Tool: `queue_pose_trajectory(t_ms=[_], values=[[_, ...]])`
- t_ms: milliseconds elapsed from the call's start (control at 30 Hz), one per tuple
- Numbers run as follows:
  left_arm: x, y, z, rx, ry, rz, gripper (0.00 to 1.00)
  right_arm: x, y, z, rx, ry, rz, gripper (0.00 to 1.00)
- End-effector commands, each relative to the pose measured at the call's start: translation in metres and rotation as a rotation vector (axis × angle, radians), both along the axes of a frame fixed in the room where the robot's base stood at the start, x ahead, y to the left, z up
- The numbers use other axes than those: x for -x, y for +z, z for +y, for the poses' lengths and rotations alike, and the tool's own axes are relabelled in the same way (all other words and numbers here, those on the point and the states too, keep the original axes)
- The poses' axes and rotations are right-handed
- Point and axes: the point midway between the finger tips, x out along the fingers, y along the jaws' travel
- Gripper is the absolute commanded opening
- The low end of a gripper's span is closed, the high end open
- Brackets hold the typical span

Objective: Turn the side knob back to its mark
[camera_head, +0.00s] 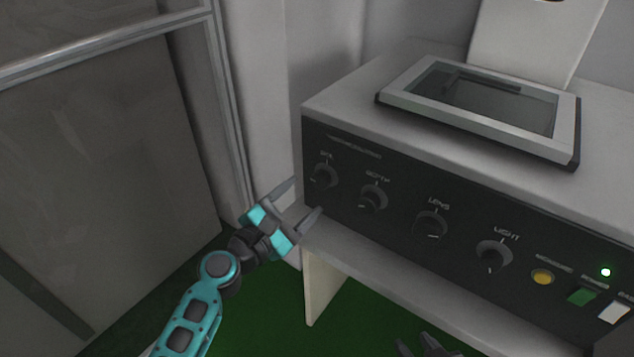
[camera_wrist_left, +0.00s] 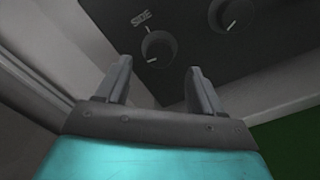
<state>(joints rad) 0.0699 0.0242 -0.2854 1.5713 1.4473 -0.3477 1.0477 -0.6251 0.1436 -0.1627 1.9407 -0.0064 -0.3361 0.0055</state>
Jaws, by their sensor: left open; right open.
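The side knob (camera_head: 324,177) is a round dark knob at the left end of the machine's black front panel (camera_head: 400,235). In the left wrist view the knob (camera_wrist_left: 158,48) sits under the label SIDE, ahead of and between my fingers. Its pale pointer line is at its lower left, turned away from the tick mark (camera_wrist_left: 148,29) above it. My left gripper (camera_head: 303,201) is open and empty, in front of the panel just below and left of the knob, apart from it. My right gripper (camera_head: 426,346) shows only its fingertips at the bottom edge of the head view.
Further knobs run rightward: a second (camera_head: 373,200), LENS (camera_head: 431,225) and LIGHT (camera_head: 493,255). A yellow button (camera_head: 542,277), green switch (camera_head: 582,296) and white switch (camera_head: 614,312) follow. A pale shelf (camera_head: 400,262) juts out below the panel. A metal-framed partition (camera_head: 222,100) stands left.

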Motion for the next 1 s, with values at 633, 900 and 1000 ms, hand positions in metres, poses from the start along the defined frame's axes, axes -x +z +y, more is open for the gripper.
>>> queue_pose_trajectory(t_ms=[633,900,1000], values=[[-0.049,-0.001,-0.036,-0.003,0.000,-0.001,0.67,0.000,-0.007,0.000,0.000,0.000,0.001,0.43],[-0.048,0.000,-0.036,-0.003,0.000,-0.001,0.52,0.000,-0.007,0.000,-0.001,-0.001,0.001,0.43],[-0.048,0.000,-0.036,-0.003,0.000,-0.001,0.42,0.000,-0.007,0.000,-0.001,-0.001,0.001,0.43]])
